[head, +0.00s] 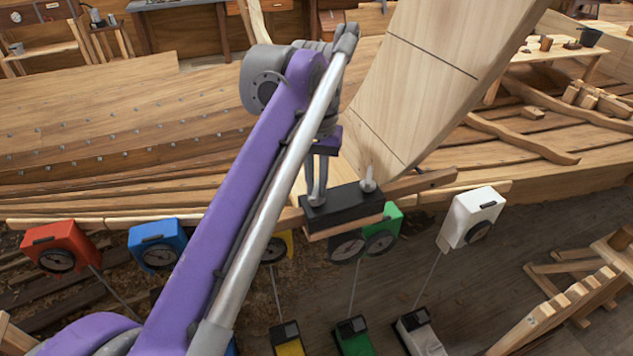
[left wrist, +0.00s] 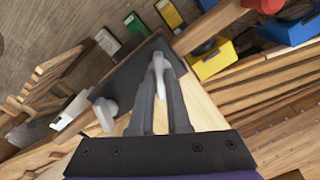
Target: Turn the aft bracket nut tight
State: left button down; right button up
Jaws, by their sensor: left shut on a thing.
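A black bracket block (head: 345,207) sits at the hull's edge beside the tall wooden board (head: 440,60). It carries two pale grey nuts. My left gripper (head: 317,190) reaches down from above and is shut on the left one, mostly hidden between the fingers. In the left wrist view, my left gripper (left wrist: 161,95) has its fingertips at this bracket nut (left wrist: 161,66), whose pale top shows at the bracket (left wrist: 128,78). The other nut (head: 369,180) stands free at the bracket's right end and also shows in the left wrist view (left wrist: 106,113). I cannot tell how tight either nut is.
Red (head: 58,246), blue (head: 157,243), green (head: 386,230) and white (head: 472,217) boxes with dials line the hull's edge. A wooden trestle (head: 560,310) stands at lower right. Benches are behind the hull. My left arm covers much of the middle.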

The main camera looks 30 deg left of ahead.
aim_at(317, 187)
pick_arm(q)
jog(key=shift+m, duration=0.4)
pick_arm(e)
jog(key=shift+r, duration=0.2)
pick_arm(q)
jog(key=m+p, duration=0.1)
jog(key=m, duration=0.2)
jog(key=shift+r+p, duration=0.1)
jog(key=shift+p, duration=0.25)
jog(key=shift+m+p, duration=0.55)
jog(key=shift+m, duration=1.85)
pick_arm(e)
jog(key=shift+w+r, duration=0.25)
jog(key=shift+r, duration=0.35)
jog(key=shift+w+r, duration=0.25)
jog(key=shift+r, duration=0.35)
jog(key=shift+w+r, duration=0.25)
jog(key=shift+r, duration=0.35)
pick_arm(q)
jog(key=c, duration=0.9)
grip_release()
